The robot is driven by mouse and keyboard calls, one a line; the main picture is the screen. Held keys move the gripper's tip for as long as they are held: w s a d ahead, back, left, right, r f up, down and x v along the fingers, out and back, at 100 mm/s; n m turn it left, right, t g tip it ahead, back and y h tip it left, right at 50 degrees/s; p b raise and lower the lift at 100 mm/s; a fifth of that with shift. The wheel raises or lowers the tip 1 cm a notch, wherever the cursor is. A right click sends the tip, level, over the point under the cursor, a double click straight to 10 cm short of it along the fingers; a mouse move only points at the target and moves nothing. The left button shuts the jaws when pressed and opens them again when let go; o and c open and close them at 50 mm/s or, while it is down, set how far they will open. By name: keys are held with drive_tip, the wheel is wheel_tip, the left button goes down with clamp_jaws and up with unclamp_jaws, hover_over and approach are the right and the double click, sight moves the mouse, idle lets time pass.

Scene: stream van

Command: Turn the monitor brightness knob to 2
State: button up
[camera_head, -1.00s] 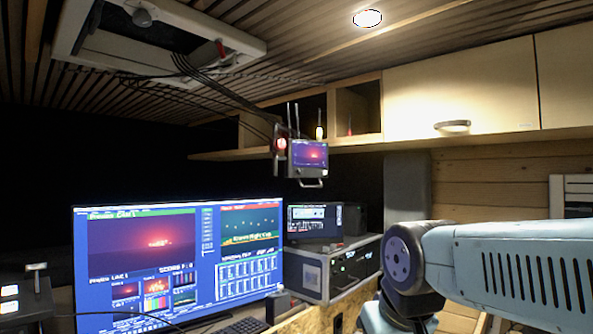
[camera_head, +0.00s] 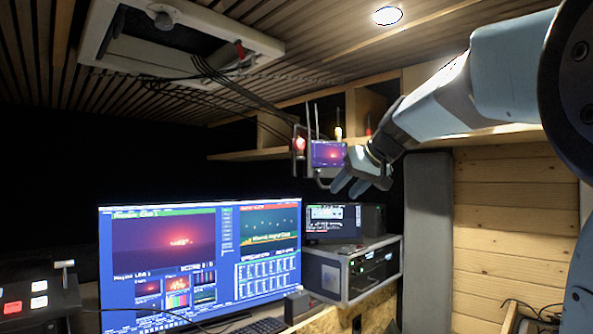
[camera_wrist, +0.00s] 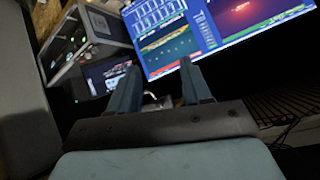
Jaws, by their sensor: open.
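The small hanging monitor (camera_head: 327,153) shows a red sunset picture and hangs under the shelf, with antennas and a light beside it. My gripper (camera_head: 352,187) is just to its lower right in the head view, fingers open, partly overlapping its edge. I cannot tell whether they touch. In the wrist view my gripper (camera_wrist: 158,84) is open, its two fingers apart, with a small shiny metal piece showing between them. The brightness knob cannot be made out in either view.
A large desk monitor (camera_head: 200,262) stands below left; it also shows upside down in the wrist view (camera_wrist: 222,28). A rack case (camera_head: 352,272) carries a small screen (camera_head: 333,222). Cables (camera_head: 225,85) hang from the ceiling hatch. The shelf (camera_head: 235,156) is close above my gripper.

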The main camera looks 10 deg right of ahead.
sight(321, 170)
drive_tip(key=w+d+r+n+t+y, duration=0.1)
drive_tip(key=w+d+r, duration=0.2)
drive_tip(key=w+r, duration=0.25)
drive_tip(key=w+d+r+t+y, duration=0.1)
drive_tip(key=w+d+r+t, duration=0.15)
drive_tip(key=w+r, duration=0.3)
drive_tip(key=shift+g, duration=0.45)
drive_tip(key=x, duration=1.4)
drive_tip(key=shift+d+f, duration=0.25)
drive_tip(key=shift+f, duration=0.2)
clamp_jaws()
drive_tip(key=shift+d, duration=0.1)
